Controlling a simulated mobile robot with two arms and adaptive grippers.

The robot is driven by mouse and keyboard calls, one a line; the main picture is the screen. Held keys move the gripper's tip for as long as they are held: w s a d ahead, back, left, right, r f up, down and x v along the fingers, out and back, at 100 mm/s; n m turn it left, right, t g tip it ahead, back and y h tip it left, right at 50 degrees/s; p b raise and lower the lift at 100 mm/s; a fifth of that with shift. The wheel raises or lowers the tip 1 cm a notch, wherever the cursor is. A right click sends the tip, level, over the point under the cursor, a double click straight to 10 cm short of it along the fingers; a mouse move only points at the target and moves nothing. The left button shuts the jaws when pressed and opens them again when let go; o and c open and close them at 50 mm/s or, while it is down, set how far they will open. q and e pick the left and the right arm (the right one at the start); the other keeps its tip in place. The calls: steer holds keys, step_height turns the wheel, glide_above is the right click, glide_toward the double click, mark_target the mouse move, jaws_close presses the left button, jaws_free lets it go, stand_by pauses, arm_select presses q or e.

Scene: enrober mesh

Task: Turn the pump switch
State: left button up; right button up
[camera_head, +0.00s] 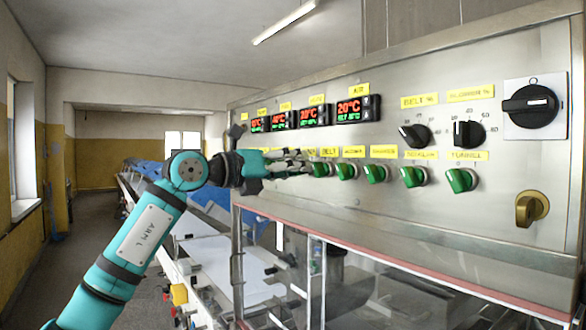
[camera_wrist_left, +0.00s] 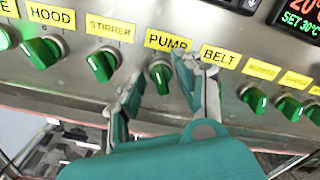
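The pump switch (camera_wrist_left: 160,76) is a small green knob below the yellow PUMP label (camera_wrist_left: 165,40) in the left wrist view. My left gripper (camera_wrist_left: 160,80) is open, with one finger on each side of this knob. Whether the fingers touch it cannot be told. In the head view my left gripper (camera_head: 292,163) reaches the row of switches from the left and hides the pump switch. My right gripper is in neither view.
The stirrer switch (camera_wrist_left: 102,66) is close left of the fingers. The right finger covers the area under the BELT label (camera_wrist_left: 221,56). More green switches (camera_head: 413,177), black dials (camera_head: 468,134) and temperature displays (camera_head: 352,109) sit on the metal panel (camera_head: 400,215).

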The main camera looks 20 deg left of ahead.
arm_select(q)
steer(key=v, duration=1.2)
